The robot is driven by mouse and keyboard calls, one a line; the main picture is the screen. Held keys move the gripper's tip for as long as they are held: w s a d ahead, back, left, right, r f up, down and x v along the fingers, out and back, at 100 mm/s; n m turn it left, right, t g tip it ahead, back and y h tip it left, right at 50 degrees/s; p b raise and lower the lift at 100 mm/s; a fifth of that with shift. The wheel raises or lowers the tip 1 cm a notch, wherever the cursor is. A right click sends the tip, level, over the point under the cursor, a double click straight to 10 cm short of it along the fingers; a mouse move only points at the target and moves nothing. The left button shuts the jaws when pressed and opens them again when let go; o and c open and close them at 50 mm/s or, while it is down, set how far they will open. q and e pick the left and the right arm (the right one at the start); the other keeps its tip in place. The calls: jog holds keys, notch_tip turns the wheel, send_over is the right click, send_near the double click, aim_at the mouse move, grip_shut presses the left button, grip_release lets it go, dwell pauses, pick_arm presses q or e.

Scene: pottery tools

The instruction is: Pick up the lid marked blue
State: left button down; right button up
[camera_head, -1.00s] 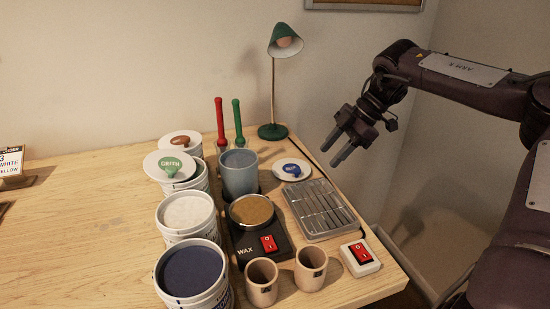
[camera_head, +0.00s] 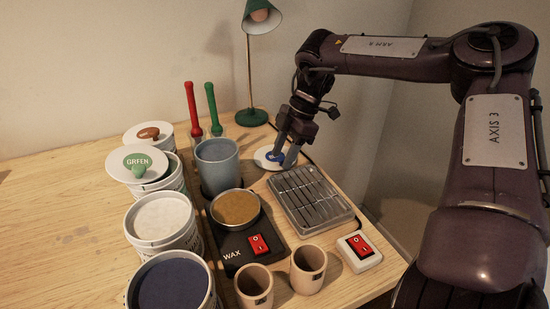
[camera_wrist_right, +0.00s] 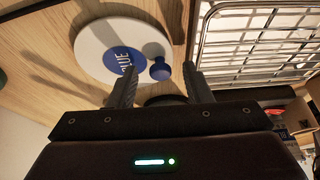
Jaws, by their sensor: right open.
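The lid marked blue (camera_head: 262,157) is a white disc with a blue label and knob, lying on the table behind the metal tray. In the right wrist view the lid (camera_wrist_right: 95,48) shows the word BLUE beside its round blue knob (camera_wrist_right: 160,69). My right gripper (camera_head: 285,160) is at the lid, pointing down, and partly hides it. In the wrist view its two fingers (camera_wrist_right: 158,80) are apart, with the knob between them in the picture. I cannot tell whether they touch it. My left gripper is not in view.
A metal wire tray (camera_head: 310,199) lies close in front of the lid. A blue-grey cup (camera_head: 217,165) stands to its left, and a green lamp (camera_head: 251,117) behind it. A lid marked green (camera_head: 122,163) rests on a tub further left. The table's left side is clear.

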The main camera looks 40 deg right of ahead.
jog(key=shift+c, duration=0.5)
grip_shut()
jog(key=shift+r, duration=0.1)
